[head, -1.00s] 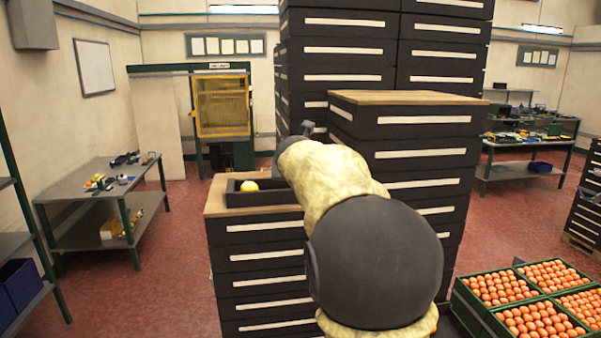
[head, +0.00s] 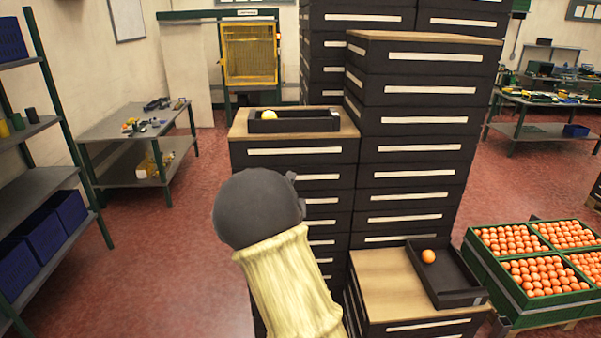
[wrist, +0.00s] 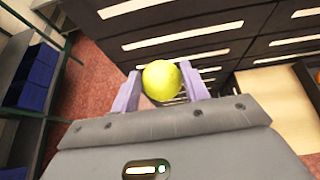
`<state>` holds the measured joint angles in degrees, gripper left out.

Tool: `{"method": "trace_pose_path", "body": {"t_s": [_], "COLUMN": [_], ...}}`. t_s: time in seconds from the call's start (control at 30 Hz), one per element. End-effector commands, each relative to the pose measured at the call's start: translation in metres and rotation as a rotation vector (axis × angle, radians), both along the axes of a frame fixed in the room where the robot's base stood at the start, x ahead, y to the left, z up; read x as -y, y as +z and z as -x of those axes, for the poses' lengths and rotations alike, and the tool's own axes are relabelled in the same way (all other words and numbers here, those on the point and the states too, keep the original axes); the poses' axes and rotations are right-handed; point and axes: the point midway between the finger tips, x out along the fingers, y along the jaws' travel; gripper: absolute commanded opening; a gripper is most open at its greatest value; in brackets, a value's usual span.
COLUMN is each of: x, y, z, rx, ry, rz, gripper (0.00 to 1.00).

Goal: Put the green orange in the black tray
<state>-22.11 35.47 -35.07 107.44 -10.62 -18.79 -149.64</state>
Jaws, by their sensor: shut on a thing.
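A yellow-green orange (wrist: 162,80) sits between the two pale fingers of my gripper (wrist: 160,76) in the wrist view, and the gripper is shut on it. In the head view my own arm hides the gripper and this orange. One black tray (head: 296,126) stands on the wooden top of the middle drawer cabinet, with a yellow fruit (head: 269,115) at its left end. Another black tray (head: 458,272) stands on a lower cabinet at the right, with an orange-coloured orange (head: 428,256) in it.
A tall drawer cabinet (head: 415,140) rises behind the lower wooden top (head: 385,285). Green crates of oranges (head: 540,290) stand at the right. A shelf with blue bins (head: 45,235) and a workbench (head: 135,125) are at the left, with open red floor between.

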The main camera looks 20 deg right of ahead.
Motion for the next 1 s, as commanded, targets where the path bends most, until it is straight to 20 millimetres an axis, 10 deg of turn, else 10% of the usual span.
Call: {"method": "trace_pose_path", "body": {"t_s": [0.3,0.6,1.0], "x": [-0.046,-0.064,-0.071], "y": [-0.167,-0.286,-0.315], "z": [0.036,0.117,0.166], "rx": [-0.013,-0.015,0.001], "ry": [0.072,0.170,0.256], "rz": [0.006,0.007,0.000], "gripper": [0.11,0.10,0.10]}}
